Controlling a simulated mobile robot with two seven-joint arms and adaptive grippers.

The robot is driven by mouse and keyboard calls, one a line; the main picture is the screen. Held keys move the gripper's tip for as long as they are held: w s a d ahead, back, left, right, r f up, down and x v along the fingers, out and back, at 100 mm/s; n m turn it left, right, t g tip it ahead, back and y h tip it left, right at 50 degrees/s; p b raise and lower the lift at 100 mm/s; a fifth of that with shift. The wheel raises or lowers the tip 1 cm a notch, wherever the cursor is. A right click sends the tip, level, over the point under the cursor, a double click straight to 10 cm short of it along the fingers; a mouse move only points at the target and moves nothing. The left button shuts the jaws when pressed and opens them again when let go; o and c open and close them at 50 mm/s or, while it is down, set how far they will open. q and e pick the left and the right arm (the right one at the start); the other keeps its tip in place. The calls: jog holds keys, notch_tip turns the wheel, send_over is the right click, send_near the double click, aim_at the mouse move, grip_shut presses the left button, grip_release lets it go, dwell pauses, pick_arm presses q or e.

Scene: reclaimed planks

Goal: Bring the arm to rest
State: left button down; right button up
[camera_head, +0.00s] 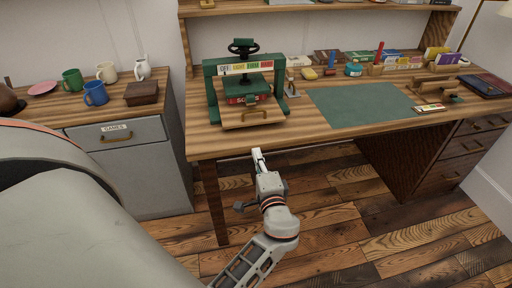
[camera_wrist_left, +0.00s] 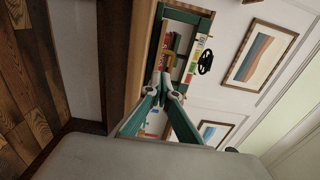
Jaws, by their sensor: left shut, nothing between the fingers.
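My left gripper (camera_head: 257,156) points at the front of the wooden desk (camera_head: 225,146), in the open space before its edge. It is just below the green book press (camera_head: 248,84). In the left wrist view, its fingertips (camera_wrist_left: 165,78) are together with nothing between them. The press, turned sideways there, shows beyond the fingers. My right gripper is in neither view.
The green desk mat (camera_head: 362,104) lies right of the press, with a stamp and small boxes around it. A grey cabinet (camera_head: 130,165) with mugs stands at left. The plank floor (camera_head: 340,225) is clear in front of the desk.

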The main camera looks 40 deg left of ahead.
pick_arm(q)
jog(key=shift+s+d, duration=0.2)
jog(key=shift+d, duration=0.05)
jog(key=s+d+f+h+p, duration=0.25)
jog(key=s+f+h, duration=0.2)
jog(key=f, duration=0.25)
jog(key=s+d+f+h+p, duration=0.1)
jog(key=s+d+f+h, duration=0.3)
jog(key=f, duration=0.4)
jog(key=s+d+f+n+g+h+p, duration=0.1)
jog(key=s+d+f+n+h+p, duration=0.1)
jog(key=s+d+n+h, duration=0.2)
jog(key=s+d+h, duration=0.3)
jog(key=s+d, duration=0.1)
jog(key=s, duration=0.4)
jog(key=shift+s+d+h, duration=0.2)
jog(key=shift+d+h, duration=0.1)
jog(key=shift+h, duration=0.05)
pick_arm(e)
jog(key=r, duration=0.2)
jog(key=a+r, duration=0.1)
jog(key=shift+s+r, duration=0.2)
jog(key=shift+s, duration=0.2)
pick_arm(q)
jog(key=shift+f, duration=0.1)
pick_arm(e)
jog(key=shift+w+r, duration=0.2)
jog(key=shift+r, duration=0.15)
